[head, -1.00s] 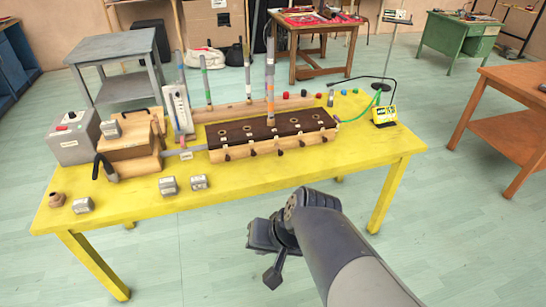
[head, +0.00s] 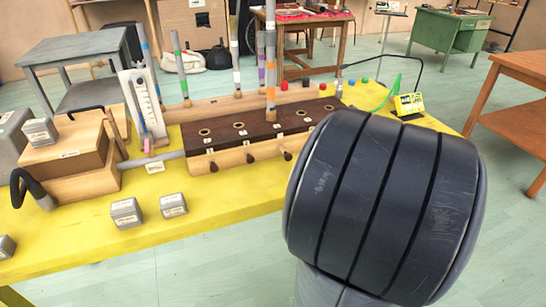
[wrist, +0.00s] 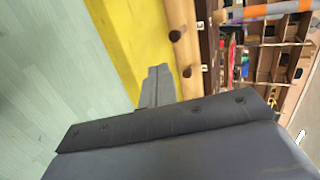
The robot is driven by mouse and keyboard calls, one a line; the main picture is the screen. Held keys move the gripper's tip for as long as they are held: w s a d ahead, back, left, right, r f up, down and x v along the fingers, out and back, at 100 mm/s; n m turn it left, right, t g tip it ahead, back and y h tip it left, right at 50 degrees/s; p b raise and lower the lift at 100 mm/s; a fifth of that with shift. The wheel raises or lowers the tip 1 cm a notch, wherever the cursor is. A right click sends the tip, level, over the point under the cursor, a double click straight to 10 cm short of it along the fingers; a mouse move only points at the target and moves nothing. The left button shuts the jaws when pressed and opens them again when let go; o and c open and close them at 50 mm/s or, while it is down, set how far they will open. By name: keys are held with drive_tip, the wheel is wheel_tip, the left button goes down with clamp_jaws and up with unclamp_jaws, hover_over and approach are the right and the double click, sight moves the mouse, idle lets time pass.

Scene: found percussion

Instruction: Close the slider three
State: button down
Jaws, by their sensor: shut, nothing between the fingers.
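The wooden wind chest (head: 232,160) has a dark top with a row of holes (head: 239,125) and dark slider knobs along its front edge. Knobs show at the left (head: 213,167), in the middle (head: 250,159) and further right (head: 287,155); the right end is hidden behind my arm. The small number labels are too blurred to read, so I cannot tell which knob is slider three. In the wrist view, my gripper (wrist: 157,82) is shut and empty, beside the chest's front. Two knobs (wrist: 175,35) (wrist: 186,73) are close to its right. The head view hides the gripper behind my arm.
The yellow table (head: 185,230) carries the chest. Grey weights (head: 126,213) (head: 172,205) lie in front, and a bellows-like wooden box (head: 68,153) stands at left. Coloured pipes (head: 181,75) rise behind. A yellow device (head: 408,104) with a green tube is at right.

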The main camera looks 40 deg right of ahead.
drive_tip(key=x, duration=0.3)
drive_tip(key=b+x, duration=0.1)
drive_tip(key=x, duration=0.6)
drive_tip(key=shift+d+f, duration=0.15)
drive_tip(key=shift+d, duration=0.1)
drive_tip(key=shift+w+d, duration=0.25)
drive_tip(key=shift+w, duration=0.95)
drive_tip(key=shift+w+d, duration=0.15)
drive_tip(key=shift+w, duration=0.65)
drive_tip(key=w, duration=0.1)
drive_tip(key=w+b, duration=0.1)
drive_tip(key=w, duration=0.1)
drive_tip(key=shift+d, duration=0.35)
drive_tip(key=shift+w+d, duration=0.1)
drive_tip(key=shift+w, duration=0.1)
drive_tip(key=shift+r, duration=0.25)
